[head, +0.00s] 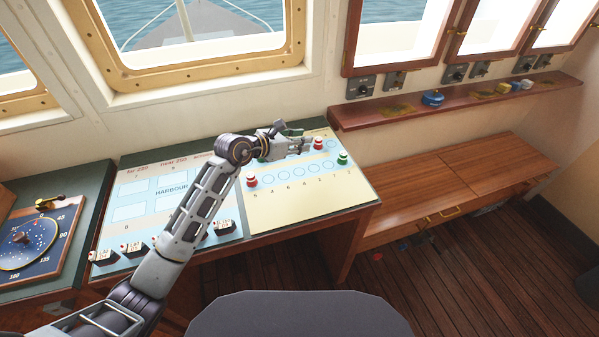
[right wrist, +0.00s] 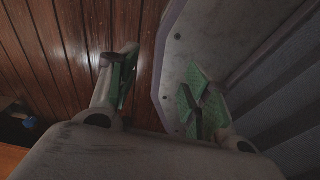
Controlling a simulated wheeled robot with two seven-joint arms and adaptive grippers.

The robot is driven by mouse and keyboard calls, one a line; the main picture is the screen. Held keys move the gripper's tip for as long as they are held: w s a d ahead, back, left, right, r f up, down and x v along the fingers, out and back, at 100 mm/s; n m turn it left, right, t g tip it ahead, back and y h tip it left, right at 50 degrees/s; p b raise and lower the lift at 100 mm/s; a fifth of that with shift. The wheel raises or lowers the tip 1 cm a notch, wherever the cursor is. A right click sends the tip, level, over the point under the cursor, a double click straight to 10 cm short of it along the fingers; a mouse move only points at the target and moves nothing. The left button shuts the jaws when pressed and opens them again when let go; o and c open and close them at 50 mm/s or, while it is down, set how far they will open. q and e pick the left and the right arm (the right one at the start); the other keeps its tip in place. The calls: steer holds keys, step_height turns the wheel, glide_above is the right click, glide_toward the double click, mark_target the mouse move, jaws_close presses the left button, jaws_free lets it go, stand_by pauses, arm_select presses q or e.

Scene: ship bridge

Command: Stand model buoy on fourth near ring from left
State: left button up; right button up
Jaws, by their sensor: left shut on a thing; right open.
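The chart panel (head: 300,200) on the right of the desk has a near row of rings on a pale blue band, running from a red buoy (head: 252,180) at its left end to a green buoy (head: 342,158) at its right end. The near rings between them look empty, including the fourth ring from the left (head: 310,171). My left gripper (head: 308,142) reaches over the far row. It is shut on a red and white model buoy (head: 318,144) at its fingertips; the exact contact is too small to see. My right gripper (right wrist: 155,95) is open and empty over the floor, beside a grey surface.
My left arm covers part of the desk and the chart's left edge. Several small labelled blocks (head: 135,247) stand along the HARBOUR board (head: 130,205). A dial (head: 30,240) lies at far left. A shelf (head: 455,104) and a wooden bench (head: 450,185) are to the right.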

arm_select(q)
steer(key=shift+a, duration=0.1)
arm_select(e)
steer(key=shift+a, duration=0.15)
arm_select(q)
steer(key=shift+f, duration=0.1)
glide_above(299, 172)
step_height(299, 172, down, 5)
steer(key=shift+r, duration=0.15)
steer(key=shift+w+f, duration=0.1)
steer(key=shift+f, duration=0.55)
arm_select(e)
steer(key=shift+r, duration=0.15)
arm_select(q)
steer(key=shift+f, duration=1.85)
arm_select(e)
steer(key=shift+a, duration=0.4)
arm_select(q)
steer(key=shift+f, duration=0.15)
